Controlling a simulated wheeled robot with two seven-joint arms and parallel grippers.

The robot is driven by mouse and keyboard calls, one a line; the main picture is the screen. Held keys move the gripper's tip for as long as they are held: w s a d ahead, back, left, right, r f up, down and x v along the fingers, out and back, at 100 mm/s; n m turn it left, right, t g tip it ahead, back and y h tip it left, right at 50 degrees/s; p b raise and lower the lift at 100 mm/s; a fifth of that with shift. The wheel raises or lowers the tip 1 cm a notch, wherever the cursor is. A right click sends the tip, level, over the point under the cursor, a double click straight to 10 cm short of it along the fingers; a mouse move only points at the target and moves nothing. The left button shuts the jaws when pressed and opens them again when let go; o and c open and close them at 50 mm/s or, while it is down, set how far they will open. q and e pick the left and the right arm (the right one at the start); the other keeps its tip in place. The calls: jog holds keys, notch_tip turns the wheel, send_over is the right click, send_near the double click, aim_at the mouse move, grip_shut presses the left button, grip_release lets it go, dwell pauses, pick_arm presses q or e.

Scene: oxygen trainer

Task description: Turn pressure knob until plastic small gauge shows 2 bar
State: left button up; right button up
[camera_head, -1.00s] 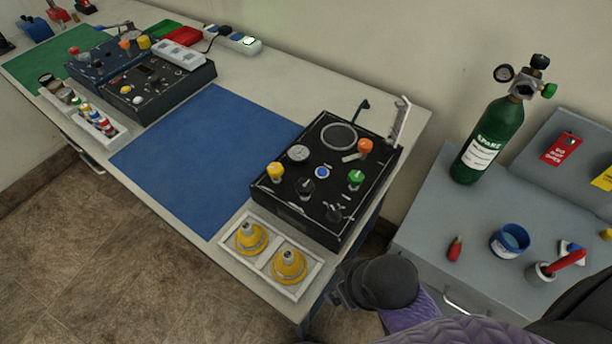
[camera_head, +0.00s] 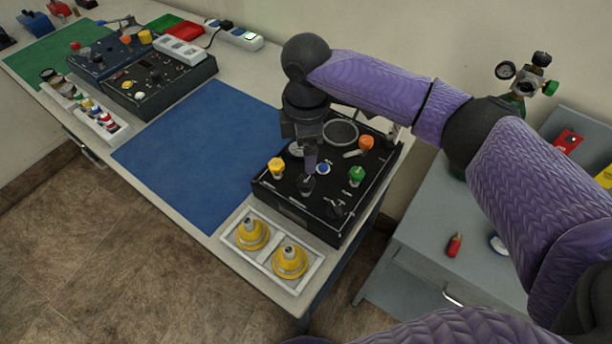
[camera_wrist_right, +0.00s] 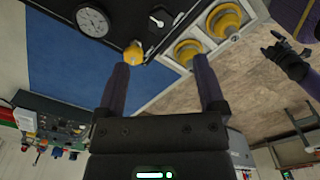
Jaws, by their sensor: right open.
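The black trainer panel (camera_head: 290,212) stands on the bench. My right gripper (camera_head: 309,168) points down over it, open and empty, just above a black knob (camera_head: 306,186). That knob shows a white pointer in the right wrist view (camera_wrist_right: 160,18). A white round gauge (camera_head: 297,149) is partly hidden by the gripper; its dial shows in the right wrist view (camera_wrist_right: 92,20), too small to read. A yellow knob (camera_head: 276,168) is left of the gripper. In the right wrist view, a dark gripper (camera_wrist_right: 286,60), apparently my left, hangs off the bench; its jaws are unclear.
A white tray (camera_head: 228,238) with two yellow fittings (camera_head: 252,234) sits in front of the panel. Orange (camera_head: 366,143) and green (camera_head: 357,175) knobs stand on its right side. The blue mat (camera_head: 190,150) to the left is clear.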

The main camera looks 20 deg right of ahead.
aim_at(306, 181)
notch_tip(306, 181, down, 10)
jog(key=shift+r+b, duration=0.15)
jog(key=shift+b, duration=1)
grip_shut()
jog(key=shift+r+m+p, duration=0.25)
jog(key=shift+m+p, duration=0.25)
jog(key=shift+p, duration=0.3)
jog(key=shift+m+p, duration=1.2)
jog(key=m+p, duration=0.2)
jog(key=m, duration=0.1)
jog(key=shift+f+m+p, duration=0.15)
jog(key=shift+m+p, duration=0.6)
jog(key=shift+m, duration=0.35)
